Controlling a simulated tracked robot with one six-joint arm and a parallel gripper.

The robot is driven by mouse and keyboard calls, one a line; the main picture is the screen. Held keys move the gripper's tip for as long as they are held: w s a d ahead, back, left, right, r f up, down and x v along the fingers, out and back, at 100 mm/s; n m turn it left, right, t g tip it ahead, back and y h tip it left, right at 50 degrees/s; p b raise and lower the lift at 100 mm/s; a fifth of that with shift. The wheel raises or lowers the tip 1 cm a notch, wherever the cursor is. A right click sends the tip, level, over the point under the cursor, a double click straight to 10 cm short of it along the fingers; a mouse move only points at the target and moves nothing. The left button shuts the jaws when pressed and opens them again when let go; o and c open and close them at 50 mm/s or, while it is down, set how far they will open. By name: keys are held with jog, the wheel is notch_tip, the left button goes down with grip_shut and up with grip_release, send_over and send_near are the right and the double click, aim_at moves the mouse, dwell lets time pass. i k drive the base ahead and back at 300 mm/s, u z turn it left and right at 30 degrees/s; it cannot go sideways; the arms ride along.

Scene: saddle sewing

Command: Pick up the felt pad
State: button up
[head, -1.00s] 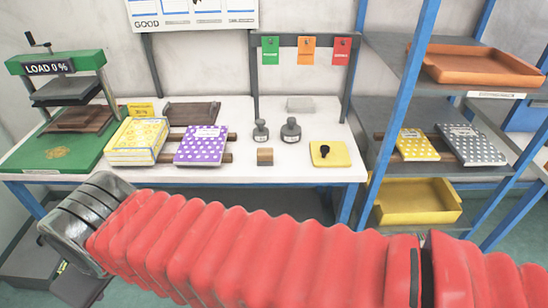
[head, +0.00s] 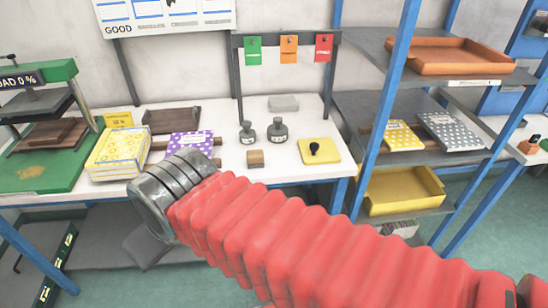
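My gripper (head: 147,247) shows only as a dark grey part below the wrist, pointing down and away from both pads. Its fingers cannot be made out.
Yellow books (head: 119,152) and a purple dotted book (head: 188,143) lie on the table's left, the purple one partly hidden by my wrist. A wooden block (head: 255,159) is near the front. A press (head: 40,130) stands left. A blue-posted shelf (head: 425,135) bounds the right.

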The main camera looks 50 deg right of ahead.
aim_at(255, 158)
jog(key=z, duration=0.5)
jog(key=i, duration=1)
